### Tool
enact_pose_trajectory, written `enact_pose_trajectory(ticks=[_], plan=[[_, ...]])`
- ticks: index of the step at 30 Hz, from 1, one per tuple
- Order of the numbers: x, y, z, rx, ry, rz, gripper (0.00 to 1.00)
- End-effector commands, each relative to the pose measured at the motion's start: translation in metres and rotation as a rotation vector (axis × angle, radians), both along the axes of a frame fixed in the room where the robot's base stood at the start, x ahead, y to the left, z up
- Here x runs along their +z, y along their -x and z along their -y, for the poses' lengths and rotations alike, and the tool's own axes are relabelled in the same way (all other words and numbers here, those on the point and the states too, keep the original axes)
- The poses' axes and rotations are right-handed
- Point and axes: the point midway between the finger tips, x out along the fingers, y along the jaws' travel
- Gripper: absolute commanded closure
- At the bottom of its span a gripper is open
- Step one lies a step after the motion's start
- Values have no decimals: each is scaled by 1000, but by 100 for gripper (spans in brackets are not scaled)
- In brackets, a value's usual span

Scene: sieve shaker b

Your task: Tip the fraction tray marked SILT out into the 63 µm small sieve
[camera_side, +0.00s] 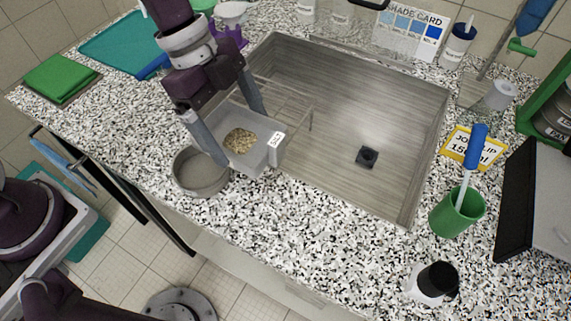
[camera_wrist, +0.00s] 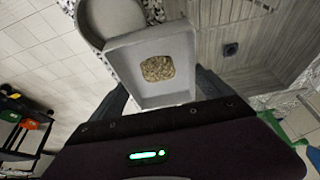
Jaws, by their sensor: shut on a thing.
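A light grey fraction tray (camera_side: 262,129) with a label reading like SILT holds a small heap of tan grains (camera_side: 240,141). My gripper (camera_side: 238,128) is shut on the tray, with one finger on each side of it. The tray is raised above the counter, close to a round grey sieve (camera_side: 186,178) standing at the sink's left front. The wrist view shows the tray (camera_wrist: 180,94) overlapping part of the sieve (camera_wrist: 86,32), with the grains (camera_wrist: 157,68) lying inside the tray. Any size marking on the sieve is not readable.
A steel sink (camera_side: 330,145) with a wire rack (camera_side: 290,98) lies right behind the tray. A green cup (camera_side: 456,217) with a blue-handled brush and a black-and-white item (camera_side: 436,281) stand at the right. The speckled counter (camera_side: 290,225) in front of the sink is clear.

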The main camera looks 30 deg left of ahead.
Motion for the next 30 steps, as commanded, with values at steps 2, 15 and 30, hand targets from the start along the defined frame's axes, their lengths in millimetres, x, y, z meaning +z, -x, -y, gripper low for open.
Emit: enact_pose_trajectory(ticks=[2, 15, 30], plan=[[-3, -5, -47, 17, -2, -4, 58], [-6, 13, -152, 18, -48, 21, 58], [2, 28, -114, 2, -459, 208, 58]])
